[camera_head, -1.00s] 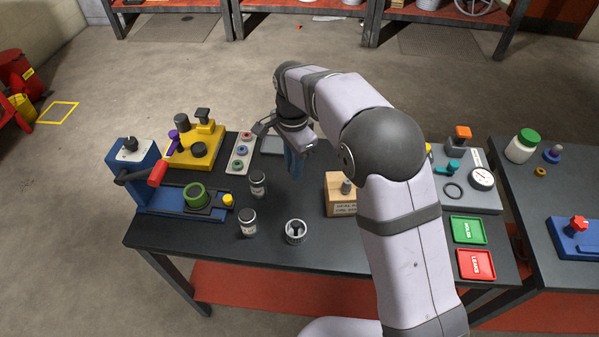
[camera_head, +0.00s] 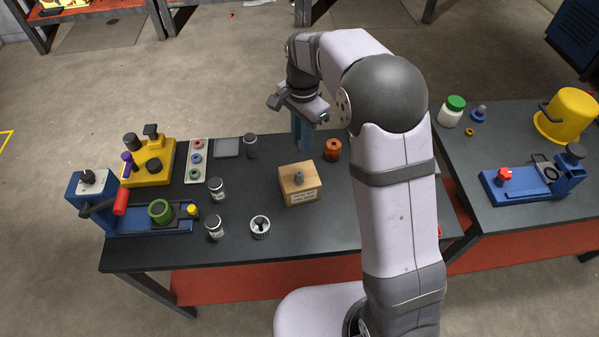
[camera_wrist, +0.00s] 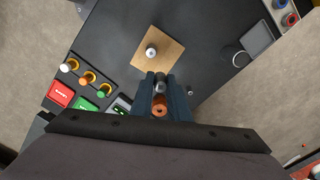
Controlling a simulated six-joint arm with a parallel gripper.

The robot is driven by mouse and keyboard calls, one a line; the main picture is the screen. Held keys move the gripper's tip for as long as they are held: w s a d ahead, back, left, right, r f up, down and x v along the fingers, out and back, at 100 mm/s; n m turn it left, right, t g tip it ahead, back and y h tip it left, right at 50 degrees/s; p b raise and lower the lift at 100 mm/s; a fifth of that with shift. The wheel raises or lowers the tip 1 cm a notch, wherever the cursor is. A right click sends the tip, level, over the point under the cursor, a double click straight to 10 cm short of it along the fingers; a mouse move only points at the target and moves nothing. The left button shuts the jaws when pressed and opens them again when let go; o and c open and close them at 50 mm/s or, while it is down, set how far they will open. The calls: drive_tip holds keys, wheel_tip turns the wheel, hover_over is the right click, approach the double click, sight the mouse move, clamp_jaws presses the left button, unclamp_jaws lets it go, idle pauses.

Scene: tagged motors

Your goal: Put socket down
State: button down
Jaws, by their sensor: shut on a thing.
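My gripper (camera_head: 303,146) points down above the back of the dark table, just behind the wooden block. In the wrist view its blue fingers (camera_wrist: 160,90) are shut on a small dark grey piece, likely the socket (camera_wrist: 160,82). The head view does not show this piece clearly. The wooden block (camera_head: 299,184), with a grey post on top, also shows in the wrist view (camera_wrist: 172,45). An orange cylinder (camera_head: 332,149) with a hole in its top stands right of the gripper; in the wrist view the orange piece (camera_wrist: 160,106) appears between the fingers, below them.
A blue press (camera_head: 92,188), yellow fixture (camera_head: 152,162) and ring tray (camera_head: 196,163) are at the left.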

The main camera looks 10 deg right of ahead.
sight(301, 163)
drive_tip(key=shift+w+f+n, duration=0.15)
drive_tip(key=shift+w+n, duration=0.05)
drive_tip(key=shift+n, duration=0.9)
drive_tip(key=shift+f+p, duration=1.6)
drive_tip(key=shift+f, duration=3.4)
drive_tip(key=shift+f, duration=0.1)
drive_tip(key=c, duration=1.7)
unclamp_jaws()
wheel_tip(301, 163, up, 12)
drive_tip(key=b, duration=0.4)
drive_tip(key=shift+s, duration=0.1)
drive_tip(key=s+d+f+n, duration=0.1)
drive_tip(key=s+d+n, duration=0.1)
drive_tip(key=s, duration=0.6)
drive_tip(key=s+d+f+n, duration=0.2)
drive_tip(key=s+d+n, duration=0.1)
drive_tip(key=s, duration=0.5)
drive_tip(key=s+d+f+n, duration=0.2)
drive_tip(key=s+d+n, duration=0.1)
drive_tip(key=s, duration=0.5)
drive_tip(key=shift+s+d+n, duration=0.1)
drive_tip(key=shift+d+n, duration=0.1)
drive_tip(key=shift+n, duration=0.3)
